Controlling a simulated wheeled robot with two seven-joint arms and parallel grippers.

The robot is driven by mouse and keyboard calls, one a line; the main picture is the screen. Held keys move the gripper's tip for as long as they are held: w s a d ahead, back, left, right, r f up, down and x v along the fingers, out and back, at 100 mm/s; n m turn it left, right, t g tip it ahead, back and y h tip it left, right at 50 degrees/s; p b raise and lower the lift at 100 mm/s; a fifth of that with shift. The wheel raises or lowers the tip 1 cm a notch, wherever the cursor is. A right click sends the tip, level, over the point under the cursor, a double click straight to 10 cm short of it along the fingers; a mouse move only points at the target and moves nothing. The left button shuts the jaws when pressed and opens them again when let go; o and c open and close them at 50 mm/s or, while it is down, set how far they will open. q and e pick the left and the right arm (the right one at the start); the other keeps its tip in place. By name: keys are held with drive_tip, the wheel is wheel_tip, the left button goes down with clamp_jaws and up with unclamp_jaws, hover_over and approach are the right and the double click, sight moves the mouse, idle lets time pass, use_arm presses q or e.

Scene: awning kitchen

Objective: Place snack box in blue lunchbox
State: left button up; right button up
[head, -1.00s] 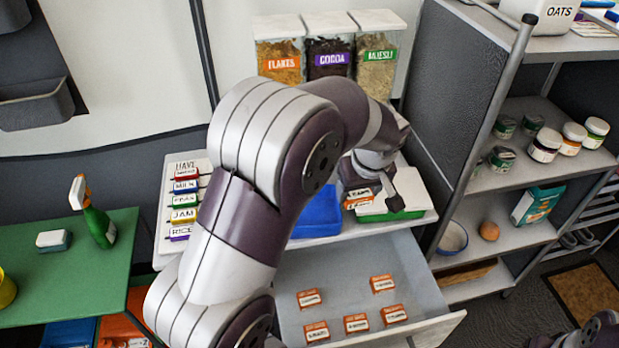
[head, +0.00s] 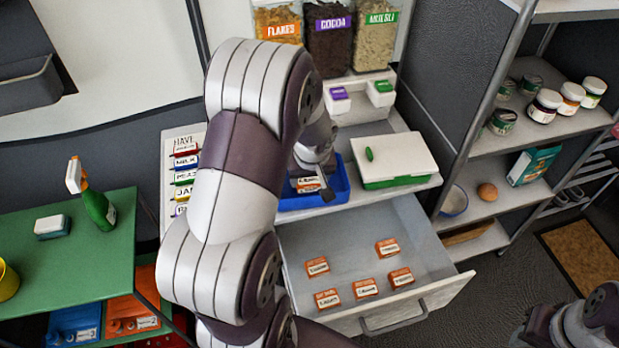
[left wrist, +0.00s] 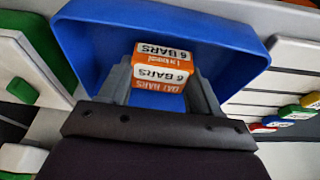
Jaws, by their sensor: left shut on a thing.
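The snack box, a small orange box with a white "6 BARS" label (left wrist: 162,68), is between the fingers of my left gripper (left wrist: 165,90), which is shut on it. In the head view the snack box (head: 307,184) shows within the outline of the open blue lunchbox (head: 300,203). The left wrist view shows the blue lunchbox (left wrist: 215,35) around and behind the box. I cannot tell whether the box touches the lunchbox floor. My left gripper (head: 318,186) is partly hidden by its own arm in the head view. My right gripper is out of view.
A white-lidded green box (head: 395,158) stands right of the lunchbox. An open drawer (head: 340,250) below holds several orange boxes. Clear bins (head: 330,45) stand behind, a label board (head: 185,140) is at left, and a shelf (head: 520,130) at right.

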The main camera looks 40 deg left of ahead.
use_arm(q)
drive_tip(key=shift+a+f, duration=0.1)
drive_tip(key=shift+f, duration=0.4)
drive_tip(key=o, duration=1.1)
drive_tip(key=shift+c, duration=0.2)
drive_tip(key=shift+r, duration=0.55)
drive_tip(key=p+v, duration=0.2)
drive_tip(key=v, duration=0.9)
drive_tip(key=s+d+f+m+h, duration=0.1)
drive_tip(key=s+d+f+m, duration=0.1)
drive_tip(key=s+d+m, duration=0.2)
drive_tip(key=s+d+f+m+g+h, duration=0.1)
drive_tip(key=s+d+m, duration=0.3)
drive_tip(key=d, duration=0.4)
drive_tip(key=shift+d+f+m, duration=0.3)
drive_tip(key=shift+f+m, duration=0.3)
drive_tip(key=shift+f, duration=0.1)
